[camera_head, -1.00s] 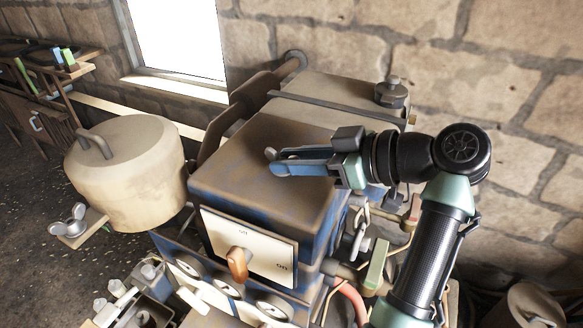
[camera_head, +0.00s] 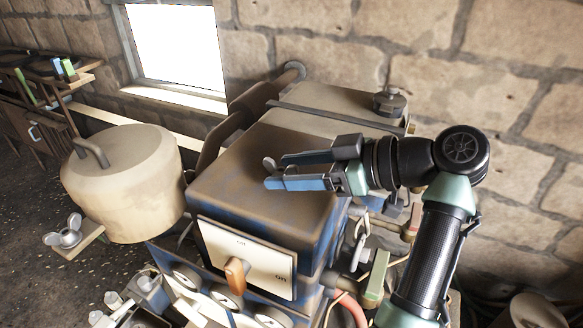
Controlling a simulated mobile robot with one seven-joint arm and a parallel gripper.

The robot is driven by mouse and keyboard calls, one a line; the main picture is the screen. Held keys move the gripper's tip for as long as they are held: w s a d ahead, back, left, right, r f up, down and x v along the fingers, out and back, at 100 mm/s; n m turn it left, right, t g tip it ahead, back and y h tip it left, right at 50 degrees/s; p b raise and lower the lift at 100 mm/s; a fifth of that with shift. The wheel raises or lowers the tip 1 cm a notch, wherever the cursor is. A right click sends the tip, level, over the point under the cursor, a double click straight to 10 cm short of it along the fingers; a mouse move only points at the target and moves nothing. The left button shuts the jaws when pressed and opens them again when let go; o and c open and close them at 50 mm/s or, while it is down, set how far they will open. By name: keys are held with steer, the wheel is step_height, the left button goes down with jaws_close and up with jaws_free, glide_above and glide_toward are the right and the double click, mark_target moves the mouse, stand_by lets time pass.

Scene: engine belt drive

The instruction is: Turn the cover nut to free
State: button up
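The cover nut looks to be the grey wing nut (camera_head: 66,232), seated on a tan bracket at the lower left. The bracket sits at the lower edge of the large beige rounded cover (camera_head: 125,200), which has a dark handle on top. My gripper (camera_head: 269,173) reaches in from the right above the brown-and-blue engine box, with its fingers pointing left. The fingers are apart with nothing between them. The gripper is well to the right of the wing nut and touches neither nut nor cover. Any belt behind the cover is hidden.
The engine box (camera_head: 255,165) stands between my gripper and the cover. Its pale front panel (camera_head: 248,262) carries an orange lever (camera_head: 236,271). A capped tank (camera_head: 325,105) is behind, against a stone wall. A shelf (camera_head: 80,80) with items is at the far left.

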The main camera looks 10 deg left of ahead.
steer(key=shift+d+r, duration=0.1)
steer(key=b+v, duration=0.4)
steer(key=v, duration=0.8)
steer(key=shift+d, duration=0.35)
